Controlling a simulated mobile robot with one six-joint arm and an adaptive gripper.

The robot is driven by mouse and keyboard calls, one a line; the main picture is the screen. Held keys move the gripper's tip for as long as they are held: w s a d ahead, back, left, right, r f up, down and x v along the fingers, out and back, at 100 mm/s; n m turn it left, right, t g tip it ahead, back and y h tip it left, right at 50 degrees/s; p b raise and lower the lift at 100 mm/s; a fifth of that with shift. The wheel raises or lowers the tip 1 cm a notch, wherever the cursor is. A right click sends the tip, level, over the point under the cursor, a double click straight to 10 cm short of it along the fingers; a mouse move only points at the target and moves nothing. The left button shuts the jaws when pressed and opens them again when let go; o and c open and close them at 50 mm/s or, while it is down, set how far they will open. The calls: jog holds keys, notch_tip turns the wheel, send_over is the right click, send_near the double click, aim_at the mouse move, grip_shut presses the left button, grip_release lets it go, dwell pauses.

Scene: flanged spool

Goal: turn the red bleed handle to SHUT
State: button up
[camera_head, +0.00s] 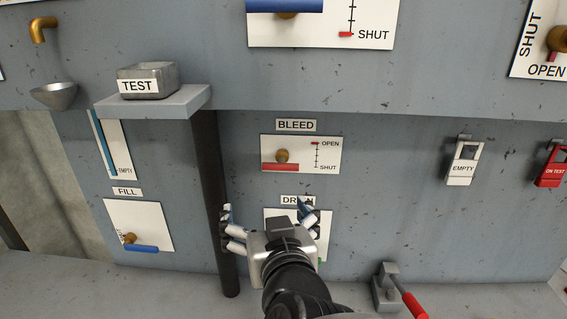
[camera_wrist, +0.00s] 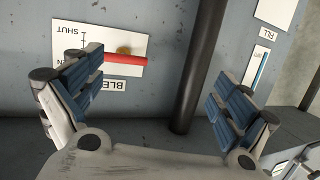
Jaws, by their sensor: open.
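The red bleed handle (camera_head: 280,167) is a level bar in front of a brass hub on the white BLEED plate (camera_head: 328,155). The plate's scale has OPEN at the top and SHUT at the bottom, with a small red mark beside OPEN. My gripper (camera_head: 267,214) is open and empty, below the BLEED plate and partly in front of the DRAIN plate. In the wrist view the red handle (camera_wrist: 125,58) lies beyond the fingers, nearer the left finger, which hides part of the plate. The gripper (camera_wrist: 152,88) is apart from the handle.
A dark vertical post (camera_head: 210,190) stands left of the BLEED plate, under a shelf (camera_head: 180,104) bearing the TEST tray (camera_head: 150,80). The DRAIN plate (camera_head: 325,222) is below. A red-handled floor lever (camera_head: 413,303) stands right of my arm.

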aim_at(280, 169)
jog(key=w+t+h, duration=0.1)
jog(key=w, duration=0.4)
jog(key=w+d+t+h+p, duration=0.1)
jog(key=w+h, duration=0.1)
jog(key=w, duration=0.4)
jog(key=w+d+m+t+h, duration=0.1)
jog(key=w, duration=0.5)
jog(key=shift+r+h+p, duration=0.3)
jog(key=shift+r+p, duration=0.1)
jog(key=shift+s+a, duration=0.1)
jog(key=shift+c, duration=0.6)
jog(key=c, duration=0.9)
jog(key=shift+c, duration=0.5)
